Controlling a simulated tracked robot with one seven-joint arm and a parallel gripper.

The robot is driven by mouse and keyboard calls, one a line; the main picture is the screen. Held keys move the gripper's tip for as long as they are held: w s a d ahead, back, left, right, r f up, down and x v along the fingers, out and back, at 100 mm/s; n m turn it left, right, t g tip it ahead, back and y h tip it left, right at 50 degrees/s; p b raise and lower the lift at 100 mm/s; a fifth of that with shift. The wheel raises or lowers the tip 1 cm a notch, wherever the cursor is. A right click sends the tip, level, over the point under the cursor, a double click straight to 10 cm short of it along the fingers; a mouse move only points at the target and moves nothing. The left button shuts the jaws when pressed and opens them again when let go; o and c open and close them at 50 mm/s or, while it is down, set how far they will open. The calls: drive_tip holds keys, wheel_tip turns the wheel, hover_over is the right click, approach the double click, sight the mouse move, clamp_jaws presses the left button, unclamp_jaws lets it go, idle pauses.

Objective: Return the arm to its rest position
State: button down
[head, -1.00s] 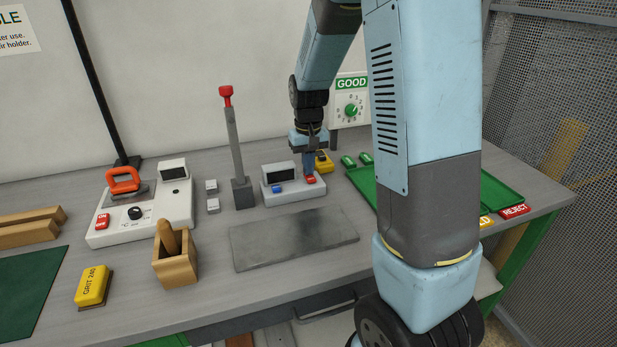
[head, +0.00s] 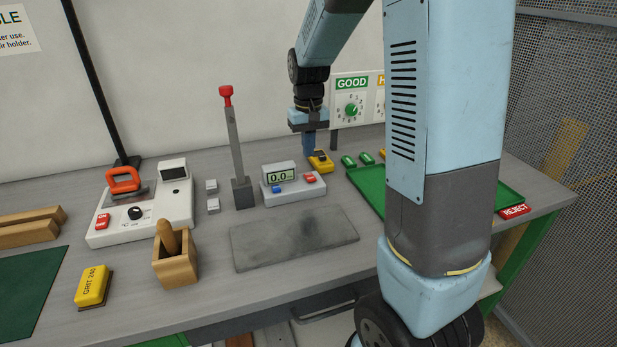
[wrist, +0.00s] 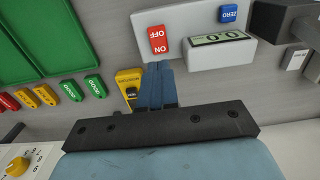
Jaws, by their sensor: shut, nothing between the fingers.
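My gripper (head: 309,146) is raised above the bench, behind and to the right of the grey meter box (head: 293,188), with my light blue arm in the right half of the head view. In the wrist view the two blue fingers of my gripper (wrist: 156,88) are together with nothing between them. They show beside the red ON/OFF button (wrist: 158,40) of the meter box and a yellow device (wrist: 129,84). The meter's display (wrist: 222,38) is lit and reads zeros. In the head view the yellow device (head: 320,162) lies below and right of the fingers.
A grey plate (head: 294,238) lies in front of the meter. A post with a red knob (head: 226,95) stands left of it. A green tray (head: 367,186) is at right.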

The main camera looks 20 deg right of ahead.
drive_tip(key=shift+r, duration=0.6)
drive_tip(key=s+r+t, duration=0.2)
drive_tip(key=s+r, duration=0.4)
drive_tip(key=s, duration=0.6)
drive_tip(key=s+r+t, duration=0.3)
drive_tip(key=s+r, duration=0.4)
drive_tip(key=s, duration=0.6)
drive_tip(key=shift+a+t, duration=0.2)
drive_tip(key=shift+t, duration=0.1)
